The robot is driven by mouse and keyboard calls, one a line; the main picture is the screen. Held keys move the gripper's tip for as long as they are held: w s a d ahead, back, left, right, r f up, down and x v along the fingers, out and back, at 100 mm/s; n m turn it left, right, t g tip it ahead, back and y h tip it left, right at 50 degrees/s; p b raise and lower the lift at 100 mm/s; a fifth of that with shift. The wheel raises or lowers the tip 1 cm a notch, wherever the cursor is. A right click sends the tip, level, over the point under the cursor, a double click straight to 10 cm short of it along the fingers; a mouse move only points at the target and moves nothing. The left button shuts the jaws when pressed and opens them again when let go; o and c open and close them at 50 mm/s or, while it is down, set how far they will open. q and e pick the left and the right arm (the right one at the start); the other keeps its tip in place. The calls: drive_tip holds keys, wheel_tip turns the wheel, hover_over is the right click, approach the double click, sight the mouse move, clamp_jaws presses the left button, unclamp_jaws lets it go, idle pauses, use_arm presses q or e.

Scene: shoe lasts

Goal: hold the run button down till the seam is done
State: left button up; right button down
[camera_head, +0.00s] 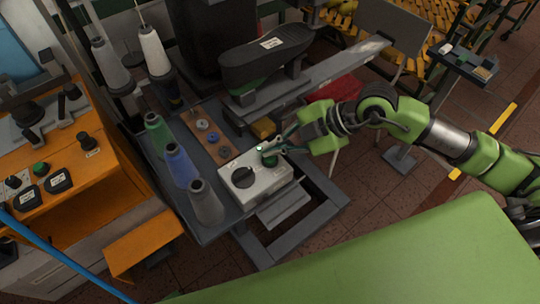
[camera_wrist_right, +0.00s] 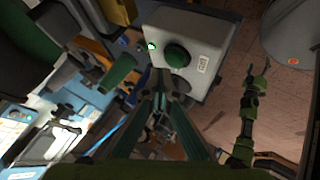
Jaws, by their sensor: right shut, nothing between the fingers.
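The grey-white control box (camera_head: 258,187) stands on the low grey stand, with a black knob (camera_head: 242,177) and a green button (camera_head: 270,158) on top. The round green button (camera_wrist_right: 177,56) and a lit green lamp (camera_wrist_right: 152,45) beside it show in the right wrist view. My right gripper (camera_head: 283,148) is shut and empty, its fingertips right at the button. I cannot tell whether they touch it or whether it is pressed. My left gripper (camera_wrist_right: 257,72) shows small in the right wrist view, its fingers apart and empty. The seam itself cannot be made out.
A dark shoe-shaped piece (camera_head: 265,55) with a white label sits on the machine behind the box. Green, blue and grey thread cones (camera_head: 182,166) stand left of the box. An orange cabinet (camera_head: 70,180) is further left. Open tiled floor (camera_head: 375,205) lies to the right.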

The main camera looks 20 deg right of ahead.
drive_tip(key=shift+f, duration=0.1)
idle(0.3)
drive_tip(key=shift+f, duration=0.3)
